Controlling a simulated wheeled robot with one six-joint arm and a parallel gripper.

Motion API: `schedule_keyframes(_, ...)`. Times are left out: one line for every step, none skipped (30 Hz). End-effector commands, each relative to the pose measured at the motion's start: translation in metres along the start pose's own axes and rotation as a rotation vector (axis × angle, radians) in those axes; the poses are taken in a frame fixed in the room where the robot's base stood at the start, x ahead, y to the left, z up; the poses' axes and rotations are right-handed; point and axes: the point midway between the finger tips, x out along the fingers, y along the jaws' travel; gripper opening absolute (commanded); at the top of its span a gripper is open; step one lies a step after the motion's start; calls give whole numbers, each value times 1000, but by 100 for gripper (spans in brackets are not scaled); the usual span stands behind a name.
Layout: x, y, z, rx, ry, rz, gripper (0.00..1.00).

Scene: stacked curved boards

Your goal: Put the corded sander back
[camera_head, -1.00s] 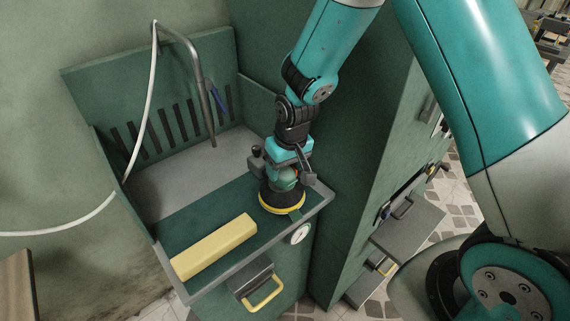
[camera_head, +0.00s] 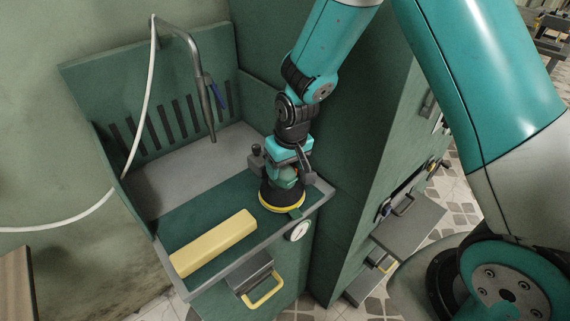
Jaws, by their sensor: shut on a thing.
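The corded sander (camera_head: 283,198) has a green body and a round dark base with a yellow rim. It sits at the right front of the green bench top (camera_head: 205,222), base down, and appears to rest on the surface. My gripper (camera_head: 288,170) is above it, pointing down, shut on the sander's upper body. The gripper and wrist hide much of the sander's top. I cannot make out a cord on it.
A yellow block (camera_head: 213,244) lies on the bench left of the sander. A slotted back panel (camera_head: 165,122), a metal pipe (camera_head: 200,85) and a white hose (camera_head: 148,95) stand behind. A tall green cabinet (camera_head: 365,150) with open drawers (camera_head: 405,235) closes off the right side.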

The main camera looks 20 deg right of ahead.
Motion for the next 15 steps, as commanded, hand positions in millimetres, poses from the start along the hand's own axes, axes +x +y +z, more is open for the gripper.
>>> schedule_keyframes(1,0,-1,0,4,0,50)
schedule_keyframes(1,0,-1,0,4,0,50)
schedule_keyframes(2,0,-1,0,4,0,50)
schedule_keyframes(2,0,-1,0,4,0,50)
schedule_keyframes(2,0,-1,0,4,0,65)
schedule_keyframes(2,0,-1,0,4,0,74)
schedule_keyframes(2,0,-1,0,3,0,81)
schedule_keyframes(2,0,-1,0,3,0,88)
schedule_keyframes(2,0,0,0,3,0,92)
schedule_keyframes(2,0,0,0,2,0,92)
schedule_keyframes(2,0,0,0,2,0,92)
schedule_keyframes(2,0,0,0,2,0,92)
schedule_keyframes(2,0,0,0,2,0,92)
schedule_keyframes(2,0,0,0,1,0,92)
schedule_keyframes(3,0,1,0,-2,0,92)
